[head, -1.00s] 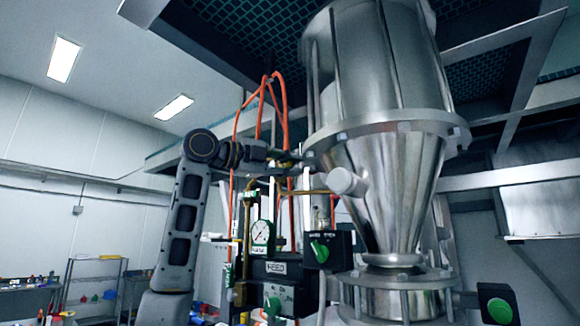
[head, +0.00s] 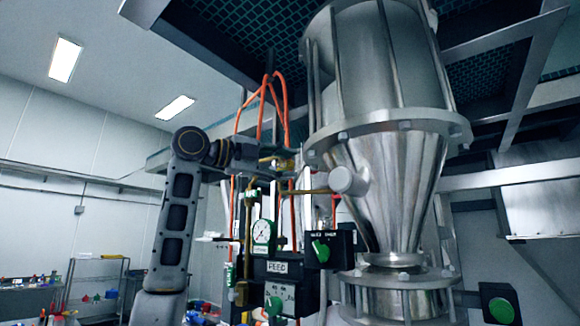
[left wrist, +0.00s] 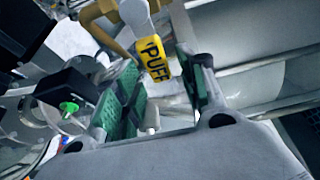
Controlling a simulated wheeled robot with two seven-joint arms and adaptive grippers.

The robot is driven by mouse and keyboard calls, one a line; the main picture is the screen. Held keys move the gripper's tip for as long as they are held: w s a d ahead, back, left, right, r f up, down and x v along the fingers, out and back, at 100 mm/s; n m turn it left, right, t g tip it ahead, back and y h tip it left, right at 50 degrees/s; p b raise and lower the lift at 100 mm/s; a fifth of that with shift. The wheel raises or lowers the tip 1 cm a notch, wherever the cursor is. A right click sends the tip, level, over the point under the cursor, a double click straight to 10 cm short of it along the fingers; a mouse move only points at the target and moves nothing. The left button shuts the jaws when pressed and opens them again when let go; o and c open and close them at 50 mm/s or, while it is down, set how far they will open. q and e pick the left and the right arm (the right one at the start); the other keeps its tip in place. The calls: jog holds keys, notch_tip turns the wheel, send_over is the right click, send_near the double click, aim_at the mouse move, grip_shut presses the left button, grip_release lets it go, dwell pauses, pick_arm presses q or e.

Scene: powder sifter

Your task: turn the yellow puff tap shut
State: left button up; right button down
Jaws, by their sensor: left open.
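The yellow puff tap handle (left wrist: 152,58), lettered PUFF, shows in the left wrist view, with a pale rounded end on a brass-coloured pipe behind it. My left gripper (left wrist: 163,88) is open, with green pads on both fingers. The handle appears near the fingertips, between them in the picture; the gap in depth and any contact cannot be told. In the head view my left gripper (head: 258,158) is beside a small yellow part (head: 280,162), likely the tap, left of the steel hopper. My right gripper is not in view.
The steel hopper (head: 385,175) stands to the right, with a pale cylinder (head: 348,181) on its side. Below are a gauge (head: 263,232), a FEED box (head: 278,268) and a green-knobbed switch box (head: 320,250). Orange hoses (head: 262,105) rise behind. Shelves (head: 95,280) stand far left.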

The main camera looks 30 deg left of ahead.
pick_arm(q)
jog(key=v, duration=1)
dwell(0.7)
